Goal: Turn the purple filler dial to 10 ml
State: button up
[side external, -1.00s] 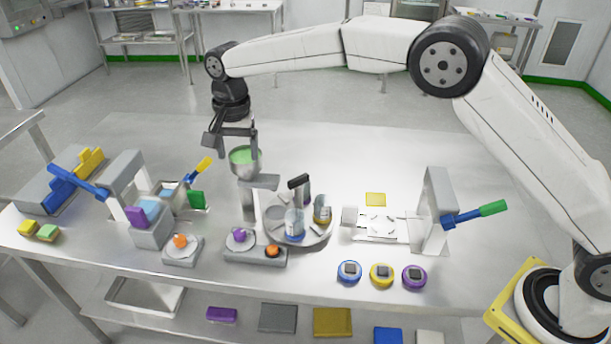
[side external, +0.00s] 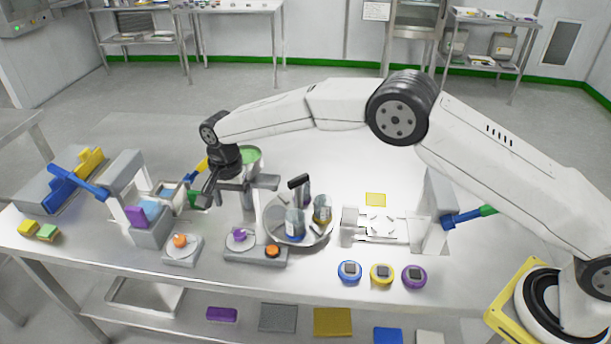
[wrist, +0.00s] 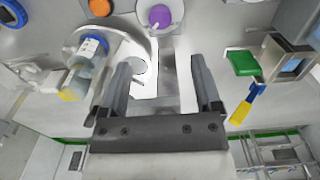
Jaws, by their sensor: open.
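The purple filler dial (side external: 239,235) sits on a round pale plate on the grey filler base (side external: 256,256), left of an orange button (side external: 272,251). In the wrist view the purple dial (wrist: 160,16) shows at the top, beyond the fingertips and roughly between them. My gripper (side external: 226,195) is open and empty, above and behind the dial, beside the filler column. In the wrist view my gripper (wrist: 158,65) has its fingers wide apart with nothing between them. The dial's scale marks are too small to read.
The filler's green-filled hopper (side external: 250,158) is close behind my gripper. A turntable with bottles (side external: 295,222) stands right of the filler. An orange knob (side external: 180,241) on its own base is to the left. Blue, yellow and purple round pieces (side external: 414,277) lie at the front right.

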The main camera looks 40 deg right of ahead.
aim_at(239, 232)
jog(key=shift+f, duration=1.3)
jog(key=shift+f, duration=3.85)
grip_shut()
